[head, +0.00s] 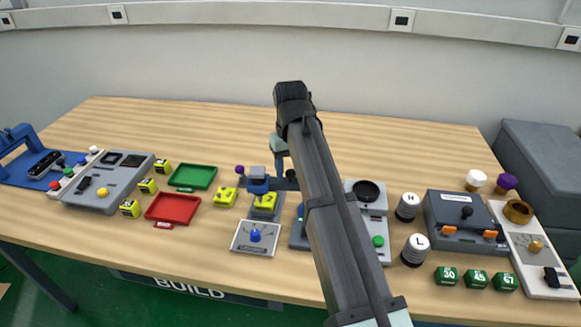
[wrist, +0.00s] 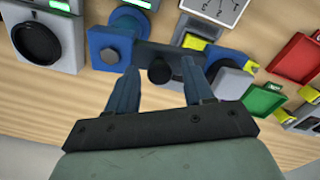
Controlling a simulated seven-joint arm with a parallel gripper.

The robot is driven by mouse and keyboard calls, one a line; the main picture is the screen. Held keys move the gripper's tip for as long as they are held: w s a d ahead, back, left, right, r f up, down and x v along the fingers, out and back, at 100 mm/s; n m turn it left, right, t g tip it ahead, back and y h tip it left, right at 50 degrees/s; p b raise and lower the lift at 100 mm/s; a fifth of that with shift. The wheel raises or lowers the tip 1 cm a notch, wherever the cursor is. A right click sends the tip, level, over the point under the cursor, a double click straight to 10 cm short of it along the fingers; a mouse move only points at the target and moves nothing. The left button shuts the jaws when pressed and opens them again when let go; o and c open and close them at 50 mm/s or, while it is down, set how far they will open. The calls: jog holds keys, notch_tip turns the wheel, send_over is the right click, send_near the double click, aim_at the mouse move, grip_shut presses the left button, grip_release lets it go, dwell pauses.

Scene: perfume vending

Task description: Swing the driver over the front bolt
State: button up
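The driver appears to be the dark swing arm (wrist: 178,56) running between a blue post (wrist: 110,46) and a blue-and-grey head (wrist: 230,82) in the wrist view. A black knob (wrist: 159,71) stands up from the arm. In the head view the driver's head (head: 258,181) is over a yellow block (head: 267,203), and my arm hides the post side. My gripper (wrist: 160,66) is open, with one finger on each side of the knob and visible gaps. It also shows in the head view (head: 284,166), above the swing arm. I cannot make out the front bolt.
A white plate with a blue knob (head: 255,238) lies in front of the driver. A green tray (head: 194,177) and a red tray (head: 173,208) are to the left. A grey station with a black dish (head: 367,190) stands close on the right. The table's back is clear.

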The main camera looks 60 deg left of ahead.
aim_at(291, 172)
notch_tip(291, 172, up, 12)
dwell(0.8)
dwell(0.5)
